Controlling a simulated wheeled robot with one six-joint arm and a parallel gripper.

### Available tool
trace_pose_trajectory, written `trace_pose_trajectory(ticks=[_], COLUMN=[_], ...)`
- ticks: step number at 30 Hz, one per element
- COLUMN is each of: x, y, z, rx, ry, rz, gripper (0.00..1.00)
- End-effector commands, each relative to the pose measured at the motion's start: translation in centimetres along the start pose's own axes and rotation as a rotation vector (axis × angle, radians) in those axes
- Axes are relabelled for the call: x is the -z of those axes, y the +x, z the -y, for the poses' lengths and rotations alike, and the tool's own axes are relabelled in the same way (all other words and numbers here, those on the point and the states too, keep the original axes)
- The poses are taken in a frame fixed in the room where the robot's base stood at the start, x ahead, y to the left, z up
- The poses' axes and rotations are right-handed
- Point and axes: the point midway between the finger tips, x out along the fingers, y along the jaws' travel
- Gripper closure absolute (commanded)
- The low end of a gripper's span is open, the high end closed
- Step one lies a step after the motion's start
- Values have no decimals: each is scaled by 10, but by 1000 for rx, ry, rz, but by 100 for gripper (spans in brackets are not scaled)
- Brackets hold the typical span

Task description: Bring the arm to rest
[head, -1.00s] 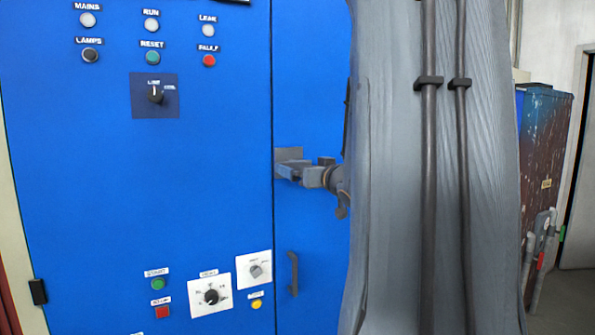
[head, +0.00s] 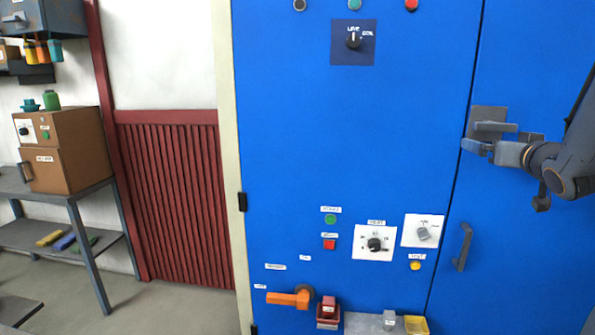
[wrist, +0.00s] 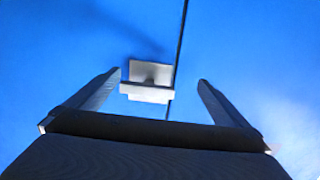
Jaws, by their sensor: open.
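My gripper (head: 482,138) is at the right of the head view, in front of the blue cabinet (head: 300,120). Its jaws are apart and nothing is held. A grey plate-like fitting (head: 487,113) on the cabinet shows just behind the fingers, by the door seam. In the wrist view my gripper's fingers (wrist: 160,80) spread on both sides of this grey fitting (wrist: 150,72), with blue panel around it. I cannot tell whether the fingers touch it.
A black door handle (head: 462,247) is below my gripper. The panel carries dials (head: 375,244), buttons and an orange lever (head: 288,298). A grey ledge (head: 362,323) sits at the bottom. A shelf (head: 70,195) with a brown box (head: 58,150) stands left, with open floor before it.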

Motion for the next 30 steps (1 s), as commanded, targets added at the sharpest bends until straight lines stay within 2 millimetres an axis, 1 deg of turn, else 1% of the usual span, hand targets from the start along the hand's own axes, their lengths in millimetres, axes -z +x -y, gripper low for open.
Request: trace_pose_trajectory(ticks=[1, 2, 3, 4, 5, 6, 8, 9, 11, 12, 14, 15, 17, 18, 21, 24, 27, 30], x=[-21, -35, -57, -73, -90, -112, -144, -165, -194, -212, -238, -254, -276, -288, -311, -325, -331, -333], y=[5, 6, 6, 5, 3, -2, -14, -24, -42, -56, -80, -98, -125, -144, -185, -217, -234, -241], z=[20, 31, 47, 59, 72, 89, 113, 129, 152, 167, 189, 203, 222, 233, 255, 268, 274, 276], rx=[-2, -9, -18, -22, -25, -26, -22, -17, -3, 9, 31, 47, 75, 94, 138, 172, 191, 198], ry=[1, 0, -2, -4, -9, -15, -26, -36, -53, -65, -86, -102, -126, -141, -175, -201, -214, -219], rz=[60, 104, 170, 222, 276, 348, 455, 526, 632, 702, 808, 878, 978, 1040, 1173, 1267, 1319, 1338], gripper=[0, 0, 0, 0, 0, 0, 0, 0, 0, 0, 0, 0, 0, 0, 0, 0, 0, 0])
